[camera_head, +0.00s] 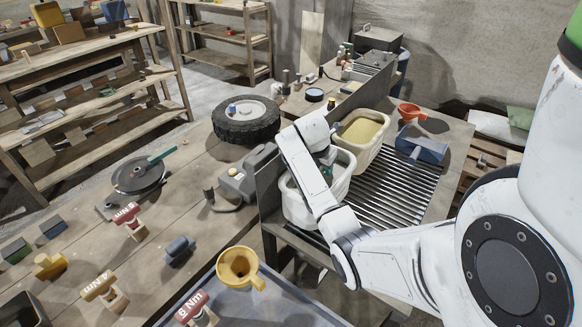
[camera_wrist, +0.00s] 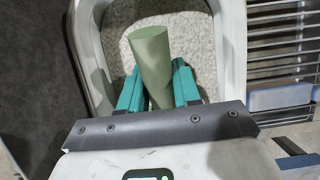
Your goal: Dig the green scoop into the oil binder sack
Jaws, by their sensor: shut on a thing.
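My gripper (camera_wrist: 156,82) is shut on a pale green cylinder, the visible part of the green scoop (camera_wrist: 151,50), between its teal fingers. The rest of the scoop is hidden. Both are over the opening of a white, round-cornered container (camera_wrist: 232,45) with speckled grey-white granules (camera_wrist: 112,30) inside, which I take for the oil binder sack. I cannot tell whether the scoop touches the granules. In the head view my gripper (camera_head: 327,168) reaches down into this white container (camera_head: 298,206), and my arm covers part of it.
A cream container (camera_head: 376,158) of yellowish granules stands just behind. A slatted metal grate (camera_head: 400,190) lies to the right, with a blue dustpan-like thing (camera_head: 421,149) and an orange funnel (camera_head: 411,111) beyond.

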